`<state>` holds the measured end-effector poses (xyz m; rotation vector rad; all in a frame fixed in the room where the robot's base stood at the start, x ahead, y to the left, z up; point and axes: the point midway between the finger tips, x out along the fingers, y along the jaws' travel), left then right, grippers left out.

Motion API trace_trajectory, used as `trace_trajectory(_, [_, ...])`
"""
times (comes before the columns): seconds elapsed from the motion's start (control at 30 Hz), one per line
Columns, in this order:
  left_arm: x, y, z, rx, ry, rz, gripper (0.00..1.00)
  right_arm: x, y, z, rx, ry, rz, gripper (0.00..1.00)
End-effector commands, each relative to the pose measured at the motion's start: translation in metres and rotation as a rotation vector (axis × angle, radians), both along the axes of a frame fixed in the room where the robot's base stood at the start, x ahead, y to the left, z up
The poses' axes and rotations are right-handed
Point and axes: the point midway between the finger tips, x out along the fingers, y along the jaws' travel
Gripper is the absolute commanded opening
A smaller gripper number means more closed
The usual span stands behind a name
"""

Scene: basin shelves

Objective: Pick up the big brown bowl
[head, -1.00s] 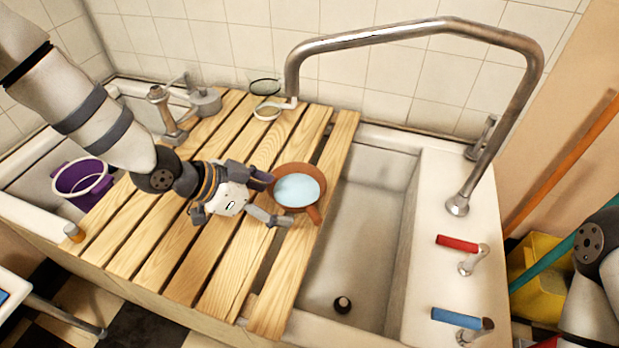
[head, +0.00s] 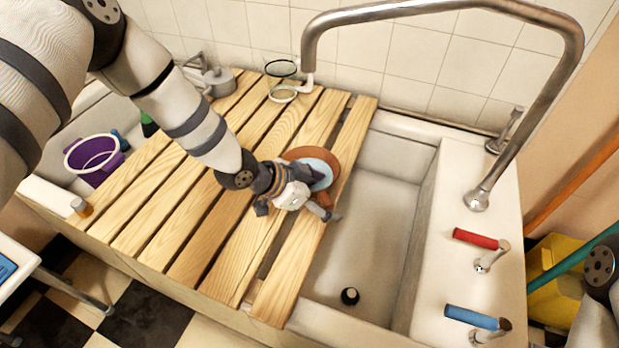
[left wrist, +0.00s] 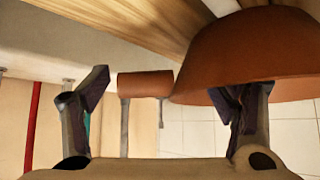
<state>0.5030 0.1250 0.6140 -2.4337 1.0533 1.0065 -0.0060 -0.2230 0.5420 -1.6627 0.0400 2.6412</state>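The big brown bowl (head: 333,155) has a pale blue inside and a short handle. It sits on the wooden slats beside the sink, partly hidden by my left gripper (head: 325,197). In the left wrist view the bowl (left wrist: 255,45) is large at the right, and its handle (left wrist: 145,84) shows between the fingers of my left gripper (left wrist: 170,85). Those fingers are wide apart. The right finger overlaps the bowl's side; I cannot tell whether it touches. The left finger is clear of the handle. My right gripper is out of view; only part of that arm shows at the right edge.
The wooden slats (head: 190,220) span the basin. The open sink (head: 370,230) lies right of the bowl, under a tall metal faucet (head: 478,198). Red (head: 476,238) and blue (head: 470,317) tap handles stand farther right. A purple bucket (head: 93,155) is at the left.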

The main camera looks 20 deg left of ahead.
Motion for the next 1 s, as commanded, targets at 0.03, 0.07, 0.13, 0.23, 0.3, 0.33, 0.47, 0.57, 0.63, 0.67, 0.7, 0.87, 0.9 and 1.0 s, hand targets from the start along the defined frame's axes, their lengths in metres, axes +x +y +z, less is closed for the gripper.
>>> trace_trajectory(0.03, [0.0,0.0,0.0,0.0,0.0,0.0,0.66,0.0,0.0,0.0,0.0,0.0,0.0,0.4])
trace_trajectory(0.07, [0.0,0.0,0.0,0.0,0.0,0.0,0.59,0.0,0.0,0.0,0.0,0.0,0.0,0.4])
trace_trajectory(0.13, [0.0,0.0,0.0,0.0,0.0,0.0,0.43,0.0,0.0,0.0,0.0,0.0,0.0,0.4])
trace_trajectory(0.23, [0.0,0.0,0.0,0.0,0.001,0.001,0.21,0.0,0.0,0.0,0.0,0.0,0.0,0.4])
trace_trajectory(0.3, [0.0,0.0,0.0,0.0,0.0,0.0,0.13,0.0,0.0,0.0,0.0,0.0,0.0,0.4])
trace_trajectory(0.33, [0.0,0.0,0.0,0.0,0.0,0.0,0.12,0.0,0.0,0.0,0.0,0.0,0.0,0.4])
trace_trajectory(0.47, [0.0,0.0,0.0,0.0,0.001,0.001,0.12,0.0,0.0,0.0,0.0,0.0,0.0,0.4])
trace_trajectory(0.57, [-0.001,0.0,0.001,0.0,0.001,0.001,0.12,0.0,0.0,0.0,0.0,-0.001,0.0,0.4])
trace_trajectory(0.63, [0.0,0.0,0.004,0.0,0.001,0.001,0.12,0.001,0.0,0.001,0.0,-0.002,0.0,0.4])
trace_trajectory(0.67, [0.0,0.0,0.006,0.0,0.001,0.001,0.05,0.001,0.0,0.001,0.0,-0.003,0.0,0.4])
trace_trajectory(0.7, [0.0,0.0,0.008,0.0,0.001,0.001,0.0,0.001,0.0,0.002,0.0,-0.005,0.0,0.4])
trace_trajectory(0.87, [0.0,0.0,0.027,0.0,-0.002,0.0,0.0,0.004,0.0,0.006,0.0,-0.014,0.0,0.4])
trace_trajectory(0.9, [0.0,0.0,0.034,0.0,-0.003,-0.001,0.0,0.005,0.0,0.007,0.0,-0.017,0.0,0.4])
trace_trajectory(1.0, [-0.01,-0.006,0.049,0.0,-0.002,-0.003,0.0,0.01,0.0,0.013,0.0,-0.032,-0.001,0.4])
